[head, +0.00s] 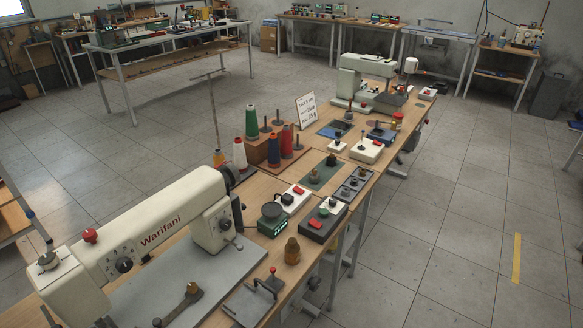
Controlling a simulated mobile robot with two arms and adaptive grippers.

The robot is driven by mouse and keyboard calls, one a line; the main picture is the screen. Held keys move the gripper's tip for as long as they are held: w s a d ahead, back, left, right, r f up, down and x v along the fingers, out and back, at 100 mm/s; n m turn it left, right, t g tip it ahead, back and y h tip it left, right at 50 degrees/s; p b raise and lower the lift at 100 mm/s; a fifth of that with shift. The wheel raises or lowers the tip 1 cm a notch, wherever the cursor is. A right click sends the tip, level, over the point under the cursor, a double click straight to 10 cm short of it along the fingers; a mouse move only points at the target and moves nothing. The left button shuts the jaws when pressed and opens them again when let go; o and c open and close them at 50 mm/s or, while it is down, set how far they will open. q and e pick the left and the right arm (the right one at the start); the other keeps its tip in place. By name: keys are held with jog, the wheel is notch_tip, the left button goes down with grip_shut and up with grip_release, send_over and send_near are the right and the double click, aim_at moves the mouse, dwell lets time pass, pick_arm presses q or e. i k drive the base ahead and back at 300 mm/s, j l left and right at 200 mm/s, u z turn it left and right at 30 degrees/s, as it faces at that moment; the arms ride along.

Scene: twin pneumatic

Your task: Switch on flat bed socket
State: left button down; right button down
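The large cream flat bed sewing machine marked "Warifani" (155,238) stands at the near left of a long wooden workbench (262,184). To the right of its head is a white box with a red switch and a dark knob (292,199). Beside that is a dark grey box with a light top, a red switch and a green button (322,221). A dark round-topped unit with a green front (271,219) sits left of the grey box. I cannot tell which box is the flat bed socket, nor the switch positions. Neither of my grippers is in view.
A brown bottle (292,251) and a grey plate with a red-knobbed lever (257,297) stand near the front edge. Thread cones (251,123), a second sewing machine (366,80) and other switch boxes (367,150) are farther back.

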aim_at(299, 191)
jog(key=i+l+u, duration=0.3)
jog(key=i+l, duration=0.15)
jog(key=l, duration=0.25)
jog(key=i+l+u, duration=0.15)
jog(key=l, duration=0.25)
jog(key=i+l+u, duration=0.15)
jog(key=l, duration=0.3)
